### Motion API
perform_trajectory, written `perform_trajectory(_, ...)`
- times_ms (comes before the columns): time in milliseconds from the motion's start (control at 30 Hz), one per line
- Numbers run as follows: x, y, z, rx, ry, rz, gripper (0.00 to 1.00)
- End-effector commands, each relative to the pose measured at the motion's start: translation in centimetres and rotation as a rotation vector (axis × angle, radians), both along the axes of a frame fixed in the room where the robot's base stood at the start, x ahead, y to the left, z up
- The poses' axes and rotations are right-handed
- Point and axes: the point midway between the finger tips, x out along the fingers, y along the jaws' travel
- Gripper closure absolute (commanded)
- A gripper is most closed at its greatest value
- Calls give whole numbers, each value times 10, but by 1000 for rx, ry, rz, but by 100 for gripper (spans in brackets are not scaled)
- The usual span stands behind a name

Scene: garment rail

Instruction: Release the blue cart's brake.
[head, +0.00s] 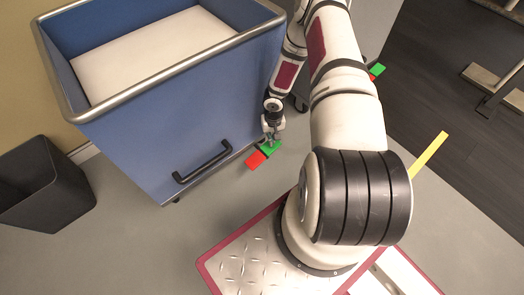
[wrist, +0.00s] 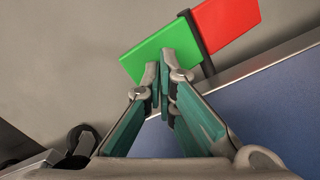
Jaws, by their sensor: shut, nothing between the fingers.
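The blue cart (head: 190,120) stands on the left in the head view, with a metal rim and a black handle (head: 203,161) on its side. Its brake pedal sticks out low at the near right corner, with a red half (head: 256,161) and a green half (head: 273,149). In the wrist view the green plate (wrist: 150,52) and the red plate (wrist: 228,22) flank a dark bar. My gripper (head: 271,137) points down over the green half. Its fingertips (wrist: 163,70) are together and empty, overlapping the green plate's edge; I cannot tell whether they touch it.
A black bin (head: 45,190) stands left of the cart. A second cart is partly hidden behind my arm, with its own green and red pedal (head: 377,71). A yellow strip (head: 429,153) lies on the right. Grey floor in front of the blue cart is clear.

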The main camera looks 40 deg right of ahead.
Motion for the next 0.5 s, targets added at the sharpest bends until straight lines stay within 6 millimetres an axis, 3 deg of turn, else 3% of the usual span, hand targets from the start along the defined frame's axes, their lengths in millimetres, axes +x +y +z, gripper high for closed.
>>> perform_trajectory(500, 0, 0, -8, 0, 0, 0, 100)
